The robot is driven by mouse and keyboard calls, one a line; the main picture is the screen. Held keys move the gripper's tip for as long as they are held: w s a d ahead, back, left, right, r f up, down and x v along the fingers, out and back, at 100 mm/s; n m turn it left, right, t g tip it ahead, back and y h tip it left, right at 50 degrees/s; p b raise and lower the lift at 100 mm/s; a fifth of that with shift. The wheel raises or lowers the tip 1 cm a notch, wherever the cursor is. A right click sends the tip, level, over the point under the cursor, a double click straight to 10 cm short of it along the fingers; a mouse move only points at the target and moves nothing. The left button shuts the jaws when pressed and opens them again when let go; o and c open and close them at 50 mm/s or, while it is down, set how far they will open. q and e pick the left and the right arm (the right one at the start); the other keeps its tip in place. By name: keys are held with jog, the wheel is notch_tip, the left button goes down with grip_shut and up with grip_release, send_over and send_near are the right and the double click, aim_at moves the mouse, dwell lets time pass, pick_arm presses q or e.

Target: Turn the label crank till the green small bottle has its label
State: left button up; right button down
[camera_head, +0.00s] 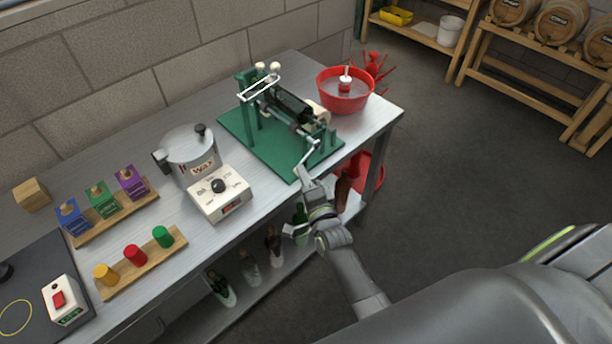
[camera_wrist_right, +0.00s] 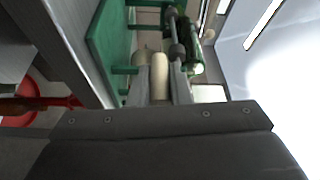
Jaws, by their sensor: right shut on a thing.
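The green label machine (camera_head: 262,148) stands at the right end of the steel bench. A dark green bottle (camera_head: 287,103) appears to lie on its rollers, and its green end (camera_wrist_right: 193,56) shows in the right wrist view. I cannot tell whether it bears a label. The crank (camera_head: 312,148) sticks out at the machine's front right, past the bench edge. My right gripper (camera_head: 305,180) is shut on the crank's cream handle (camera_wrist_right: 160,76), which shows between the fingers in the right wrist view. My left gripper is out of view.
A red basin (camera_head: 344,91) stands close behind the machine's right side. A wax pot (camera_head: 188,155) and a white control box (camera_head: 219,194) stand left of it. Several bottles stand on the shelf below. The floor to the right is clear.

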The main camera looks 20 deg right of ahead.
jog(key=shift+a+r, duration=0.25)
jog(key=shift+r, duration=0.7)
jog(key=c, duration=1.3)
grip_release()
jog(key=shift+a+f, duration=0.1)
jog(key=shift+f, duration=0.1)
jog(key=shift+c, duration=0.2)
jog(key=shift+s, duration=0.1)
jog(key=s+f+p, duration=0.1)
jog(key=s+p, duration=0.7)
jog(key=s, duration=0.9)
jog(key=shift+a, duration=0.35)
jog(key=shift+f, duration=0.15)
